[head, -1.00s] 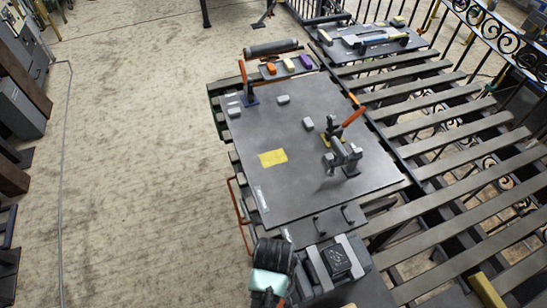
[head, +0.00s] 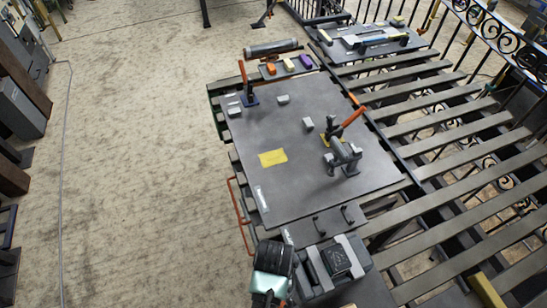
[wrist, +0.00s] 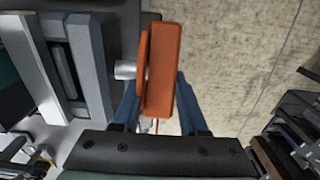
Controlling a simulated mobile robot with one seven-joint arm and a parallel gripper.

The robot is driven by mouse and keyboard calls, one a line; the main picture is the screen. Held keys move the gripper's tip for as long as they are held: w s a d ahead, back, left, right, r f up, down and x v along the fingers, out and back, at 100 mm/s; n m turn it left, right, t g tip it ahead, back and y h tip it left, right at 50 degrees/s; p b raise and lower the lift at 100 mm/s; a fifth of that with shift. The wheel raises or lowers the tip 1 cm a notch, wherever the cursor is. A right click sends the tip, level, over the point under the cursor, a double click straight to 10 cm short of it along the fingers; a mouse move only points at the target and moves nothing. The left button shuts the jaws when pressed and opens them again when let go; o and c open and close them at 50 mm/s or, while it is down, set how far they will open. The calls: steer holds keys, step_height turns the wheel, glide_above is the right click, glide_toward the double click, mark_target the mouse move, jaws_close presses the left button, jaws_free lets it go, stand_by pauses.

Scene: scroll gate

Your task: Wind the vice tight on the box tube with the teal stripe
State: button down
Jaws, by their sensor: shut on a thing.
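In the wrist view an orange crank handle (wrist: 164,72) sits on a short metal shaft (wrist: 125,70) coming from the grey vice (wrist: 90,65). My gripper (wrist: 157,90) has its blue fingers on either side of the handle and is shut on it. In the head view the vice (head: 318,268) stands at the bottom, with light grey bars and a dark marked part between them. My wrist (head: 270,270) is just left of it; the fingers are hidden there. A dark teal patch shows at the wrist view's left edge; I cannot tell whether it is the tube's stripe.
A dark table (head: 300,190) stands beyond the vice, with a yellow label, small grey blocks and orange-handled clamps. A grey tube (head: 270,48) and a tray of coloured blocks lie at its far end. Slatted decking is at right; open floor is at left.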

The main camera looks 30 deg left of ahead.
steer(key=shift+s+d+r+t+y, duration=0.1)
steer(key=shift+d+t+y, duration=0.05)
steer(key=shift+t+y, duration=1.15)
steer(key=shift+y, duration=0.4)
steer(key=shift+d+t+y+b, duration=0.1)
steer(key=shift+t+y+b, duration=0.55)
steer(key=shift+b, duration=0.5)
steer(key=shift+r+t+y+b, duration=0.2)
steer(key=shift+t+y+b, duration=0.05)
steer(key=shift+y+b, duration=0.25)
steer(key=shift+r, duration=0.1)
steer(key=shift+c, duration=2.2)
jaws_free()
